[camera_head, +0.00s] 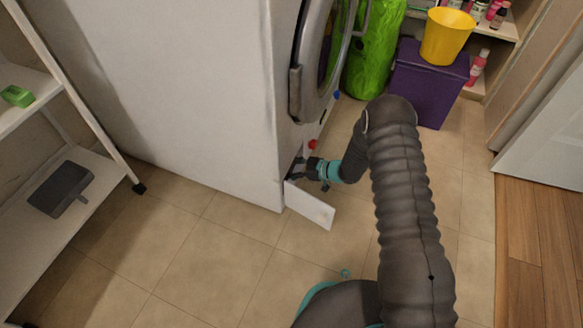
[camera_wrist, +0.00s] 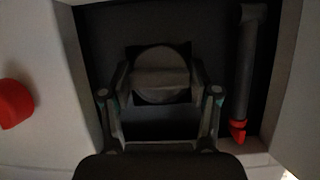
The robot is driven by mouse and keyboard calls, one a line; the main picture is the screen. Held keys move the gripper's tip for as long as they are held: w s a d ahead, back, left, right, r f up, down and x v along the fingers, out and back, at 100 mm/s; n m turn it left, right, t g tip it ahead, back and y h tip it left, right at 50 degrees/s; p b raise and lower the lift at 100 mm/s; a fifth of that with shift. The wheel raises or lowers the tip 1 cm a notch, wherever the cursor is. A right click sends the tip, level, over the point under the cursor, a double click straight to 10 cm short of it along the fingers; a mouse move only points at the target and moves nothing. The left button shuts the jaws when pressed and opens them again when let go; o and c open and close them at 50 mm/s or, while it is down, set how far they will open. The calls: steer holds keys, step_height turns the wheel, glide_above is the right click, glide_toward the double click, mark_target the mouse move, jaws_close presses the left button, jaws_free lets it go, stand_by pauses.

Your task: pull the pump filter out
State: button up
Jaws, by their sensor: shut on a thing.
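The pump filter (camera_wrist: 160,62) is a grey round cap with a raised grip bar, in a dark square recess in the middle of the wrist view. My gripper (camera_wrist: 160,80) has a finger at each side of the cap and is shut on it. In the head view my gripper (camera_head: 300,169) reaches into the low opening at the front corner of the white washing machine (camera_head: 215,80). The filter is hidden there. The white flap (camera_head: 310,206) of the opening hangs open toward the floor.
A dark drain hose (camera_wrist: 245,65) with a red end cap (camera_wrist: 238,131) stands right of the filter. A red part (camera_wrist: 14,103) sits on the left. A green bag (camera_head: 375,55), purple box (camera_head: 430,85) and yellow bucket (camera_head: 447,37) stand behind. Floor tiles in front are clear.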

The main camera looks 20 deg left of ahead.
steer(key=shift+d, duration=0.2)
steer(key=c, duration=0.4)
steer(key=shift+s+d, duration=0.2)
steer(key=shift+d, duration=2.2)
steer(key=shift+s+d, duration=0.2)
steer(key=shift+d, duration=2.2)
steer(key=shift+p, duration=0.3)
steer(key=shift+r+p, duration=1.1)
steer(key=shift+r, duration=0.9)
